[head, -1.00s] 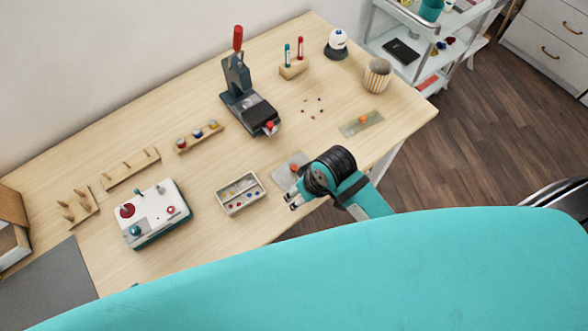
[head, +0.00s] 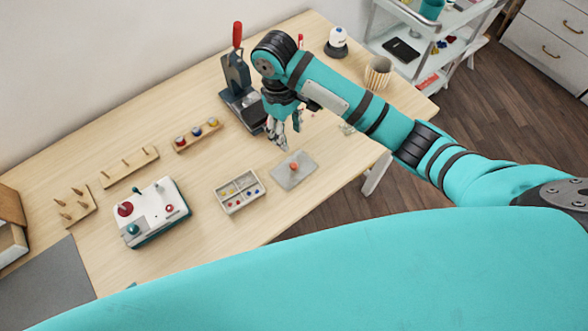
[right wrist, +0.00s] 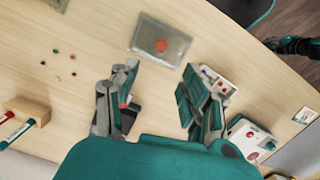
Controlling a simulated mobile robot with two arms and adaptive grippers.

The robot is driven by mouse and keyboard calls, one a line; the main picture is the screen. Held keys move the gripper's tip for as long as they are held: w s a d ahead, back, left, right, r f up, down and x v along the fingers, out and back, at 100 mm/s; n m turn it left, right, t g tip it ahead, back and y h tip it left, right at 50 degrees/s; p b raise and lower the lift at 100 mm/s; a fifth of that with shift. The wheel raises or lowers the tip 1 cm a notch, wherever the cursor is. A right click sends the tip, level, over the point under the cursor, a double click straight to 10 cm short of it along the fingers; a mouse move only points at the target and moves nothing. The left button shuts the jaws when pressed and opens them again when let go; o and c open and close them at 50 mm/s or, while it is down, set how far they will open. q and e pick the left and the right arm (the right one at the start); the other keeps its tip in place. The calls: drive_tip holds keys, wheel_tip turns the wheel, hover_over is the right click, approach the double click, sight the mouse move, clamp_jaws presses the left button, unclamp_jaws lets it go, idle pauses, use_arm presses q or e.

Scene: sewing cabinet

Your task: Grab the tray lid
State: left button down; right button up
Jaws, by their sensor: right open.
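The tray lid (head: 281,178), a grey plate with an orange knob (head: 294,167), lies flat on the table right of the compartment tray (head: 226,206). My right gripper (head: 279,137) is open and empty, above the table and just beyond the lid. In the right wrist view the lid (right wrist: 145,33) lies ahead of the open fingers (right wrist: 158,82), apart from them. What looks like my left gripper (right wrist: 273,43) shows small at the upper right of that view; its jaws are unclear.
The press (head: 236,75) stands close behind my right gripper. A white device (head: 152,217) with knobs and peg racks (head: 130,167) stand left. A cup (head: 378,72) is at the right edge.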

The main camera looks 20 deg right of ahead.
drive_tip(key=p, duration=0.1)
hover_over(294, 165)
drive_tip(key=w, duration=0.1)
drive_tip(key=f, duration=0.7)
drive_tip(key=shift+a+f, duration=0.2)
drive_tip(key=shift+f, duration=0.2)
drive_tip(key=f, duration=0.1)
drive_tip(key=f+p, duration=0.1)
drive_tip(key=f, duration=0.2)
drive_tip(key=shift+s+d+f, duration=0.1)
drive_tip(key=shift+s+d, duration=0.1)
drive_tip(key=shift+s, duration=0.2)
drive_tip(key=shift+f, duration=0.5)
clamp_jaws()
